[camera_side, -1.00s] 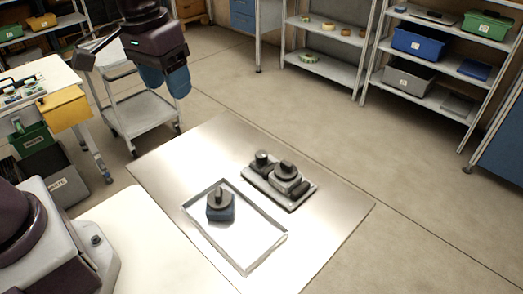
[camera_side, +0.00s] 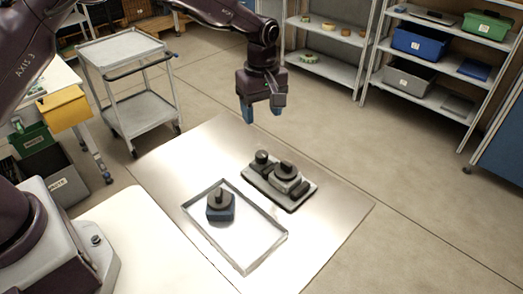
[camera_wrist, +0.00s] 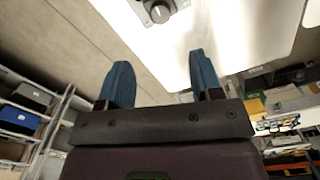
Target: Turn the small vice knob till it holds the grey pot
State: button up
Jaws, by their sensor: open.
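The vice, a dark flat base (camera_side: 290,206), lies on the metal table right of centre in the side view. The grey pot (camera_side: 287,179), a grey block with a dark round ridged top, sits on it. A dark upright cylinder, apparently the small vice knob (camera_side: 262,157), stands at the base's left end. I cannot tell whether the jaws touch the pot. My gripper (camera_side: 261,112) hangs above and behind the vice, open and empty, its blue fingers pointing down. In the wrist view, my open fingers (camera_wrist: 160,60) are apart; a dark-knobbed part (camera_wrist: 158,11) is cut off at the top edge.
A trolley (camera_side: 143,108) and shelves (camera_side: 325,65) stand beyond on the floor.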

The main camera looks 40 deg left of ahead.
aim_at(262, 154)
notch_tip(262, 154, down, 12)
jog(key=shift+f, duration=0.1)
dwell(0.4)
jog(key=c, duration=0.9)
